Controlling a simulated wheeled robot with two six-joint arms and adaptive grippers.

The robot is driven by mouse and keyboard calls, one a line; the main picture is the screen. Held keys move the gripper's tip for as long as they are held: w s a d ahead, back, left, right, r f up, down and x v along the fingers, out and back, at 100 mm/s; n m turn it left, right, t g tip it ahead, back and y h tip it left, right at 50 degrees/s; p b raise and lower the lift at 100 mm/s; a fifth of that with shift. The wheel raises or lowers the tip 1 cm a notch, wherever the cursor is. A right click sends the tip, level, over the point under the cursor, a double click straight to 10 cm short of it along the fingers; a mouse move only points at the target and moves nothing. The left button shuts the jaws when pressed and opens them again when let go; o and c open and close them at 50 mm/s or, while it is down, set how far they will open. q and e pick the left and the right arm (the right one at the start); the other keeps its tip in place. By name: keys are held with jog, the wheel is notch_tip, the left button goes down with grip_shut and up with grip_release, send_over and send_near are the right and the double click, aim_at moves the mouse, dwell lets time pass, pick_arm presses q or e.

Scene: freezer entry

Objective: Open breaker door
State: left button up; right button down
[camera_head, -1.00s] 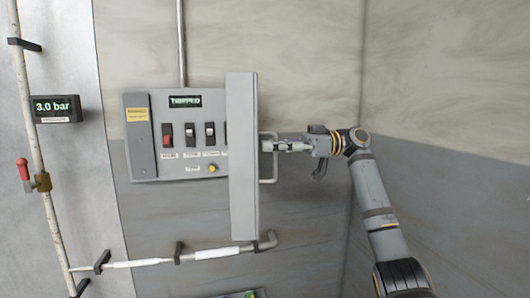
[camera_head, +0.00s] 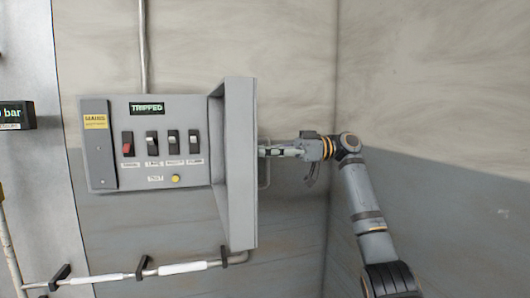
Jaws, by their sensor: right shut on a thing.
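The breaker panel (camera_head: 200,178) is a grey box on the wall with a display reading TRIPPED (camera_head: 147,108). It has a red switch (camera_head: 128,144), several black-and-white switches (camera_head: 172,142) and a yellow button (camera_head: 176,178). Its grey door (camera_head: 240,165) stands swung out to the right, so the panel front shows. My left gripper is not in view.
A white-wrapped pipe (camera_head: 182,268) on black brackets runs along the wall below the panel. A vertical conduit (camera_head: 142,45) rises above it. A pressure display (camera_head: 16,114) is at the left edge. The wall right of my arm is bare.

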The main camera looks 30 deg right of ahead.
jog(key=c, duration=1.7)
grip_release()
jog(key=shift+s+f, duration=0.1)
jog(key=shift+s+d, duration=0.1)
jog(key=shift+d, duration=0.05)
jog(key=v, duration=1.2)
